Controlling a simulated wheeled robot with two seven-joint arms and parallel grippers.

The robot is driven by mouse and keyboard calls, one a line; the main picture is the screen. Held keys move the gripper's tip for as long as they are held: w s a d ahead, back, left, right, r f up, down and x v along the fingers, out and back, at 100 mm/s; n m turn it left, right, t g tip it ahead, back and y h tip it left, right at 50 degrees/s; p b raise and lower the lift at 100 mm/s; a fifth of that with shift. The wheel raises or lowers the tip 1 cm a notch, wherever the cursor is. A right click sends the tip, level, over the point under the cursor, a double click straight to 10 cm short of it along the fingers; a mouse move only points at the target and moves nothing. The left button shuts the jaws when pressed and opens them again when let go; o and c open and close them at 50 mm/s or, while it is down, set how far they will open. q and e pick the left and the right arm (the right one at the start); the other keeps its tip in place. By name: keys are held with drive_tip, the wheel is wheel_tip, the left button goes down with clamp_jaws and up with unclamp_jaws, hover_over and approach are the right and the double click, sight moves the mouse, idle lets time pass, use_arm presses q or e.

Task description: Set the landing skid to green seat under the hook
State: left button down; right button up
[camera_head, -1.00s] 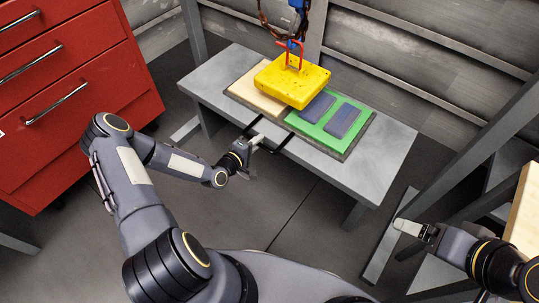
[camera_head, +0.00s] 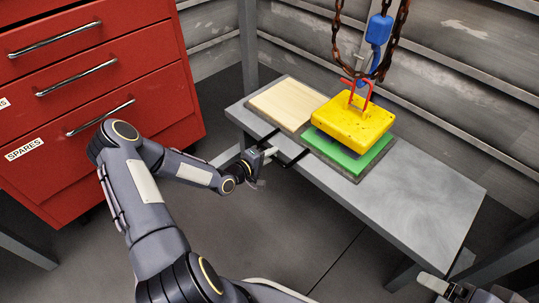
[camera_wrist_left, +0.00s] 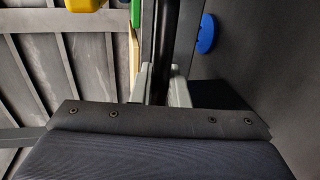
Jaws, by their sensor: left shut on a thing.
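The landing skid (camera_head: 357,179) is a dark flat board on the grey bench, with a pale wooden seat (camera_head: 281,103) at left and a green seat (camera_head: 347,160) at right. A yellow block (camera_head: 353,119) hangs by its red handle (camera_head: 357,93) from the hook gear over the green seat.
The grey bench (camera_head: 430,197) has bare room right of the skid and only a narrow strip at its left end. A red drawer cabinet (camera_head: 90,90) stands at left. Rusty chains and a blue hoist part (camera_head: 379,30) hang above the bench.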

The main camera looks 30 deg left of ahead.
use_arm(q)
drive_tip(key=shift+w+a, duration=0.1)
drive_tip(key=shift+a, duration=0.25)
drive_tip(key=c, duration=1.5)
unclamp_jaws()
drive_tip(key=shift+d, duration=0.1)
drive_tip(key=shift+s+r, duration=0.1)
drive_tip(key=shift+s, duration=0.2)
drive_tip(key=p+v, duration=0.2)
drive_tip(key=v, duration=0.5)
drive_tip(key=shift+s, duration=0.15)
